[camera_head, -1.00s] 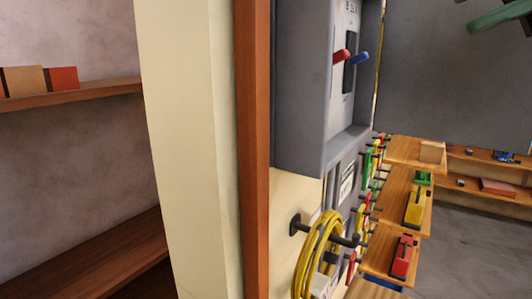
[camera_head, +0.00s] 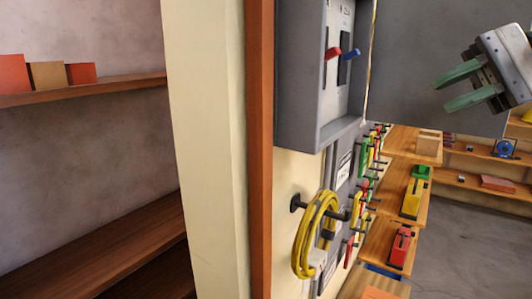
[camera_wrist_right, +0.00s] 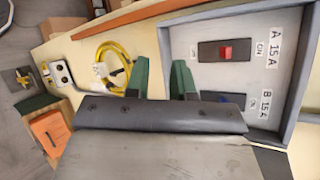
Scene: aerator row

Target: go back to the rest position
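My right gripper (camera_head: 443,94) is at the upper right of the head view. Its two green fingers are spread apart with nothing between them. They also show apart in the right wrist view (camera_wrist_right: 162,78), in front of the wall panel. The gripper appears clear of the grey breaker box (camera_head: 300,90), which has a red lever (camera_head: 334,54) and a blue lever (camera_head: 350,54). My left gripper is not in view.
A yellow hose coil (camera_head: 310,240) hangs on a wall hook below the box. A wooden post (camera_head: 259,150) stands left of it. Wooden shelves with red (camera_head: 402,248) and yellow (camera_head: 412,200) items jut out at right. Grey floor (camera_head: 450,250) is open there.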

